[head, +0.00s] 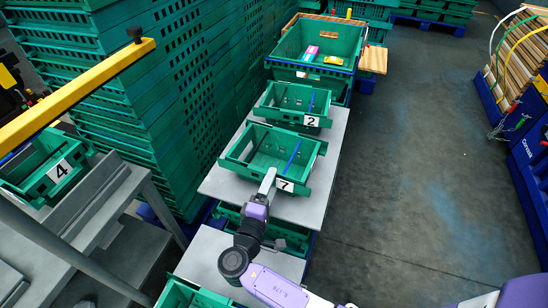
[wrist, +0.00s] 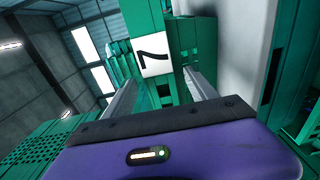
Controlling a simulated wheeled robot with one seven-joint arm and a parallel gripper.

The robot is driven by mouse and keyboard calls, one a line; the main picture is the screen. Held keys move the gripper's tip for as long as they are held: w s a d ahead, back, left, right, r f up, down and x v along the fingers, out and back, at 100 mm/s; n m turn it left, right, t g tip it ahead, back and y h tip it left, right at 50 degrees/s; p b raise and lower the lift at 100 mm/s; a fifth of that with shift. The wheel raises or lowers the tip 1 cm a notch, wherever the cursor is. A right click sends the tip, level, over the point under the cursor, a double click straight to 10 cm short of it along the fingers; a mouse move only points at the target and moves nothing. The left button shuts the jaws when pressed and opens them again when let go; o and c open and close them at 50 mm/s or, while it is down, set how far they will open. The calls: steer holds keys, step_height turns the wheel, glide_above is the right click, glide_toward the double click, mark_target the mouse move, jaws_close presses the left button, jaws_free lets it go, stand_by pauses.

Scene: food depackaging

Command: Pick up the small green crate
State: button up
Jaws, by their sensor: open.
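A small green crate labelled 7 (head: 240,166) stands on a grey platform (head: 218,184) in the head view, with a blue strip across its inside. My gripper (head: 269,176) is at its near side, beside the 7 label. The wrist view shows the crate's white 7 label (wrist: 154,52) and a green part between and beyond the two grey fingers (wrist: 160,78). The fingers are apart. I cannot tell whether they touch the crate. Another small green crate, labelled 2 (head: 275,105), stands just behind. A third, labelled 4 (head: 40,188), is at the left.
A larger green crate (head: 290,70) with a few packages stands at the back. Tall stacks of green crates (head: 150,80) line the left. A yellow bar (head: 75,95) crosses the upper left. Blue racks (head: 525,150) stand at the right, with open floor (head: 420,160) between.

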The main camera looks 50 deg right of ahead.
steer(key=shift+d, duration=0.1)
jaws_close()
steer(key=shift+r, duration=0.1)
stand_by(0.4)
